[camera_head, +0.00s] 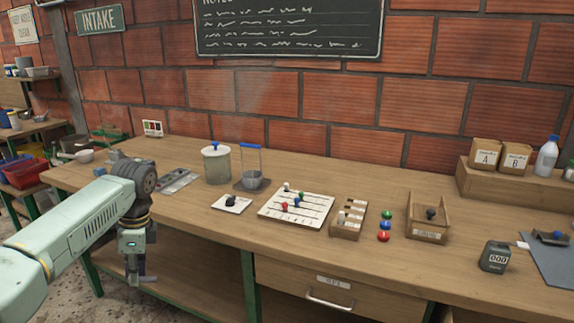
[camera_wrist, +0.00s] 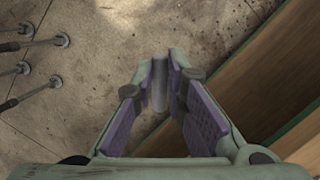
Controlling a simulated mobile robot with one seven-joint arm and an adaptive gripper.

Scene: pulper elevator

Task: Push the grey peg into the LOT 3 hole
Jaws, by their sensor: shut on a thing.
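My gripper (camera_head: 136,270) hangs low in front of the bench at the left, fingers down, above the floor. In the wrist view its purple-padded fingers (camera_wrist: 160,88) come together at their tips around a small grey cylinder, which looks like the grey peg (camera_wrist: 158,92). A white board (camera_head: 303,212) with lines and small coloured pegs lies on the bench. Beside it stands a wooden rack (camera_head: 345,232) with pale labels and a light peg (camera_head: 341,217). The LOT lettering is too small to read, so I cannot tell which hole is LOT 3.
The bench's front edge lies between my gripper and the rack.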

